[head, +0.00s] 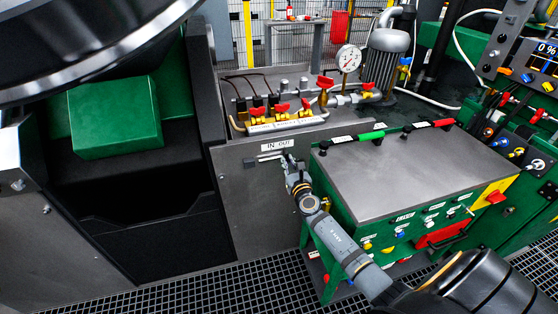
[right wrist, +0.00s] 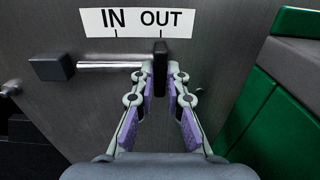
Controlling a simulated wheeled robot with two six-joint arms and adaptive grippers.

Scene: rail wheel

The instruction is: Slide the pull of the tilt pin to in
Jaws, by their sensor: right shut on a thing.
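The tilt pin sits on the grey metal panel under a white IN OUT label (head: 277,145), which also shows in the right wrist view (right wrist: 135,22). Its bright rod (right wrist: 108,66) runs level from a dark block (right wrist: 51,67) at the left to the black pull (right wrist: 160,68) at the right. The pull is below the OUT mark, with bare rod between it and the block. My right gripper (head: 287,160) reaches the panel at the pull. In the right wrist view its purple-padded fingers (right wrist: 167,72) are shut on the pull. My left gripper is not in view.
A green cabinet with a grey top (head: 400,172) stands right of the panel, close to my right arm. Red-handled valves (head: 268,110) and a gauge (head: 348,58) sit above the panel. A large dark wheel (head: 90,40) fills the upper left.

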